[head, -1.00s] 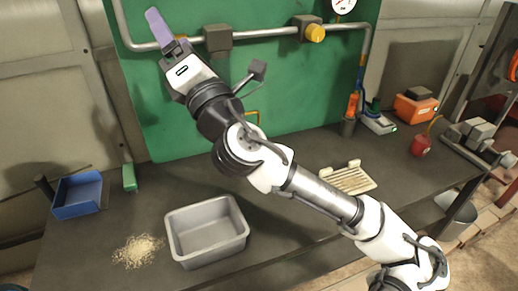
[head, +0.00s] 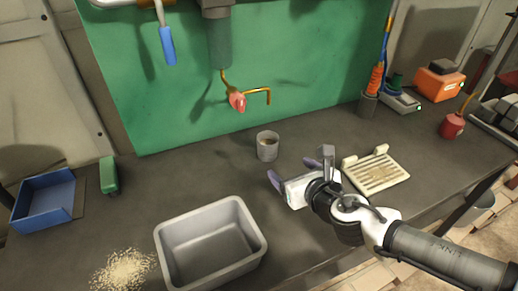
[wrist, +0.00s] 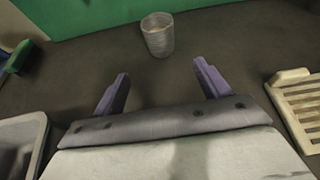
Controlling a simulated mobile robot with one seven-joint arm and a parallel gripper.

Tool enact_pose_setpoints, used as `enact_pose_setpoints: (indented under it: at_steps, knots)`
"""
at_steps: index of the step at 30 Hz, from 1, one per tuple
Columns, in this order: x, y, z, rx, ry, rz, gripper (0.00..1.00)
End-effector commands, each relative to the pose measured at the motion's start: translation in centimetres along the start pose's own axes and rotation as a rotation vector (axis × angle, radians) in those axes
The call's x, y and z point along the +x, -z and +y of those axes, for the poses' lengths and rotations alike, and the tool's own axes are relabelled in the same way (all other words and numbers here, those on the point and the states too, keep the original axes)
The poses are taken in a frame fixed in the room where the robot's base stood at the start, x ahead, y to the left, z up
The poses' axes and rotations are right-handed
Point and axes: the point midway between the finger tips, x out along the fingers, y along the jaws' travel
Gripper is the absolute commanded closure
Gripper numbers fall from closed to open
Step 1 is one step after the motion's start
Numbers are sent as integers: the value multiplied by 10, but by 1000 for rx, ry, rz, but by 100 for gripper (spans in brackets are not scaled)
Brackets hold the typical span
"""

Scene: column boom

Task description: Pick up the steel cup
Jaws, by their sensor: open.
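The steel cup (head: 267,146) is a small grey cylinder standing upright on the dark bench near the green panel, with something brownish visible inside. In the wrist view the cup (wrist: 158,36) is beyond the fingertips, a little left of the middle between them. My gripper (head: 297,173) is open and empty, low over the bench, to the right and in front of the cup. In the wrist view its two purple fingers (wrist: 160,72) are spread wide and apart from the cup.
A grey metal tub (head: 208,244) stands left of my gripper and a cream slatted rack (head: 378,172) to its right. A brass tap with a red part (head: 237,100) hangs above and left of the cup. The blue bin (head: 45,198) is far left. Bench around the cup is clear.

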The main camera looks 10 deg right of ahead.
Motion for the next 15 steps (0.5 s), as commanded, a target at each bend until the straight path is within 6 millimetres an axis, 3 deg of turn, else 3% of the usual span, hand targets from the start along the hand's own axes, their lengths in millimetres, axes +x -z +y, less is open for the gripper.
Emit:
enact_pose_setpoints:
  at_steps: [1,8,15]
  knots:
    - [5,13,0,0,1,0,25]
    - [17,18,1,-1,-1,0,25]
    - [57,18,1,-2,-3,-1,25]
